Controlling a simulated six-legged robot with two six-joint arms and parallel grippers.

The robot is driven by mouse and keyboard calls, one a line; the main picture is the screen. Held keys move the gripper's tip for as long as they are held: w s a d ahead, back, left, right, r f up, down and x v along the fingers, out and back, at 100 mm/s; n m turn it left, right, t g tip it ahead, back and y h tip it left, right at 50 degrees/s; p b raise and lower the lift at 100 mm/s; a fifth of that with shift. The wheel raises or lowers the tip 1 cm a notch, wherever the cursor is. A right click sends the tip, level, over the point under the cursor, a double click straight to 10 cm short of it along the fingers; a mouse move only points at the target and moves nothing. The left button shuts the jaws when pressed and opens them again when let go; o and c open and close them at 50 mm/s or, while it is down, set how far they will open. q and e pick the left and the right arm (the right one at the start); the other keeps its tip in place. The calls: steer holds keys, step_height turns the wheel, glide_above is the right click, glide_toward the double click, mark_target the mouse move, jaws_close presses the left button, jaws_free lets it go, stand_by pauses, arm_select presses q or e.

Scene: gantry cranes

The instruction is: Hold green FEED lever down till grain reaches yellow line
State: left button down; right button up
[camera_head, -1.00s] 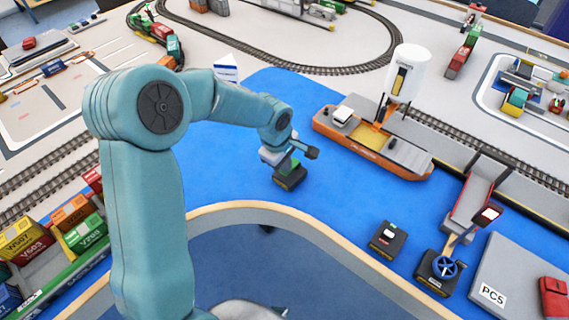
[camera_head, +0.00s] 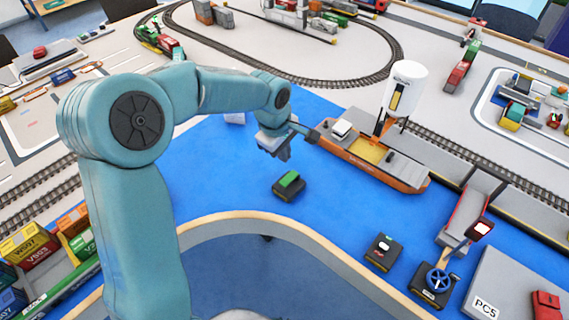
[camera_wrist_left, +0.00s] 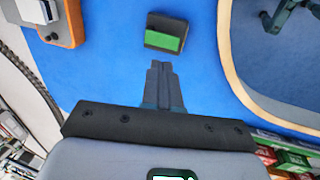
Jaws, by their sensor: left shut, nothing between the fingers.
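The green lever (camera_head: 289,179) sits on a small dark box on the blue mat in the head view. It also shows in the left wrist view as a green lever (camera_wrist_left: 161,42), just beyond the fingertips. My left gripper (camera_head: 284,155) is shut and empty, above and behind the lever box, apart from it. In the wrist view its fingers (camera_wrist_left: 162,68) are together. The white silo (camera_head: 406,88) stands over the orange ship (camera_head: 375,158). A dark slot with yellow shows on the silo, but the grain level is too small to tell. My right gripper is not in view.
A black box with a white button (camera_head: 384,250) and a box with a blue handwheel (camera_head: 438,280) stand at the lower right. A red and grey conveyor (camera_head: 468,215) is behind them. A wooden edge (camera_head: 290,222) curves along the front. Blue mat around the lever box is clear.

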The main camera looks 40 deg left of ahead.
arm_select(q)
steer(key=shift+w+v, duration=0.25)
steer(key=shift+v, duration=0.9)
steer(key=shift+w+v, duration=0.25)
steer(key=shift+v, duration=0.95)
steer(key=shift+d+r, duration=0.1)
